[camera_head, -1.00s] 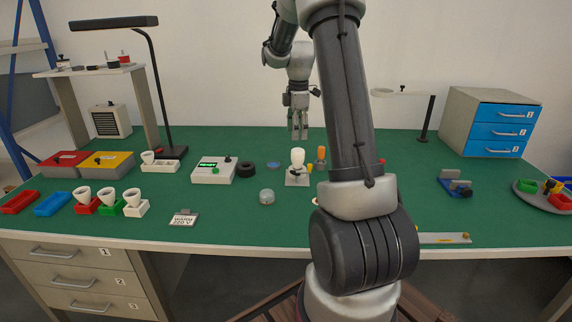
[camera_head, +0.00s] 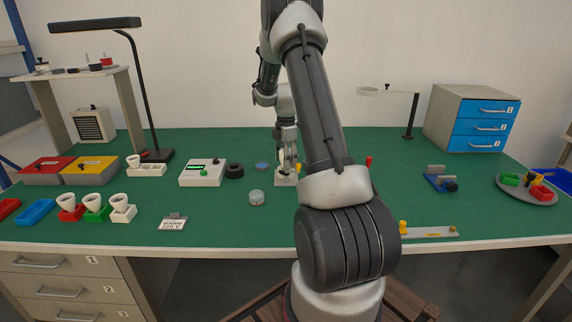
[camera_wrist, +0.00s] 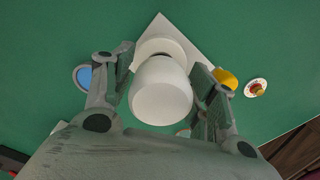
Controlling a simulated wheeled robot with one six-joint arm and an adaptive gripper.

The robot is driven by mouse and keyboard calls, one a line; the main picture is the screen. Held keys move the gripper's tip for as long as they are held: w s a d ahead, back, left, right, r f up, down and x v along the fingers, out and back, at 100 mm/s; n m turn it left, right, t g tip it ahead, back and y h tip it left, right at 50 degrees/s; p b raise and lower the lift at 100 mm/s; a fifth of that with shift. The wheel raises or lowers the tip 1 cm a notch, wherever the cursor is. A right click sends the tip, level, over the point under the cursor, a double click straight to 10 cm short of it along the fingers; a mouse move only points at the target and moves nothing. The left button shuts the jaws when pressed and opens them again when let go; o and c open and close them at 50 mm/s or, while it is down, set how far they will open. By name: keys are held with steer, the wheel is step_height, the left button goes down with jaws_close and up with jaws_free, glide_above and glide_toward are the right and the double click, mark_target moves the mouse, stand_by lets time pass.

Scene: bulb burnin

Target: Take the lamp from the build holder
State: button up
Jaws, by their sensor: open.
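The lamp (camera_wrist: 160,92) is a white bulb standing upright in the build holder. It fills the middle of the wrist view. The build holder (camera_wrist: 172,32) is a pale square base under it; the holder also shows in the head view (camera_head: 285,181), mostly behind my gripper. My gripper (camera_wrist: 160,70) is open, with one finger on each side of the lamp and a visible gap at both sides. In the head view my gripper (camera_head: 286,165) is lowered over the holder, pointing down, and hides much of the lamp.
A white tester box (camera_head: 202,173) and a black ring (camera_head: 235,171) stand left of the holder. A round grey puck (camera_head: 257,198) lies in front. A yellow part (camera_wrist: 226,78) sits close beside the right finger. The green mat in front is mostly clear.

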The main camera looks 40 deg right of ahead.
steer(key=c, duration=0.8)
steer(key=shift+r, duration=0.1)
step_height(320, 180, up, 14)
steer(key=shift+r, duration=0.2)
stand_by(0.5)
